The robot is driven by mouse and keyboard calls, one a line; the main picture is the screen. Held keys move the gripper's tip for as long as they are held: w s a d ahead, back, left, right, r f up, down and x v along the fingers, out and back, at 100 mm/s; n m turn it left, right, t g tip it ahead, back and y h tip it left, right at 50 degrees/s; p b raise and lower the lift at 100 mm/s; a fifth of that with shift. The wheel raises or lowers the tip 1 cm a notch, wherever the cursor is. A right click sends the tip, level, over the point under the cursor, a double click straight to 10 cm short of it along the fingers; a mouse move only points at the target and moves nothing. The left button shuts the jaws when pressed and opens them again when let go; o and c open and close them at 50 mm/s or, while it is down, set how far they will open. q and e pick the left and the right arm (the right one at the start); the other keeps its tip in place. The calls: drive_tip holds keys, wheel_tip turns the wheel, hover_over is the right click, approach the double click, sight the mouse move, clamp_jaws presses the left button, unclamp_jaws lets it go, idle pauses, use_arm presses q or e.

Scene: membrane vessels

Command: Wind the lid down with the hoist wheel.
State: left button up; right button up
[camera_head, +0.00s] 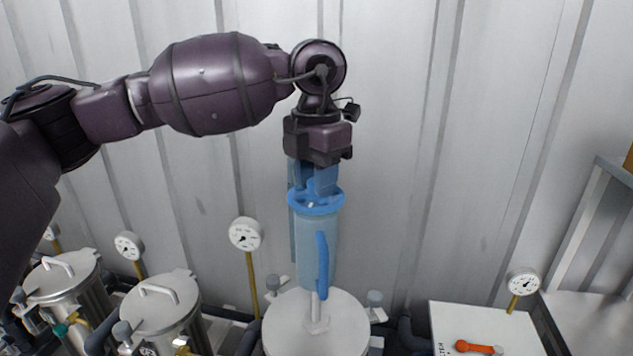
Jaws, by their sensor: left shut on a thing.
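The blue hoist wheel (332,204) is a small horizontal ring on top of an upright pale-blue hoist body (308,243). My left gripper (316,190) points straight down from above and is shut on the wheel. Its fingers cover part of the hub and the far rim. A darker blue bar (322,265) runs down the front of the hoist body. Below it a thin grey rod (315,305) meets the round pale lid (345,330) at its middle. The lid's near edge is cut off by the frame. Whether it touches the vessel below cannot be told. My right gripper is not in view.
Two closed steel vessels (160,303) with handled lids stand at the lower left. Round gauges on yellow stems, one (245,234) beside the hoist, stand along the corrugated wall. A white box (450,320) at the lower right carries an orange-handled tool (474,347).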

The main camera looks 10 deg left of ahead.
use_arm(q)
drive_tip(key=o, duration=0.8)
drive_tip(key=shift+o, duration=0.6)
drive_tip(key=shift+r, duration=0.1)
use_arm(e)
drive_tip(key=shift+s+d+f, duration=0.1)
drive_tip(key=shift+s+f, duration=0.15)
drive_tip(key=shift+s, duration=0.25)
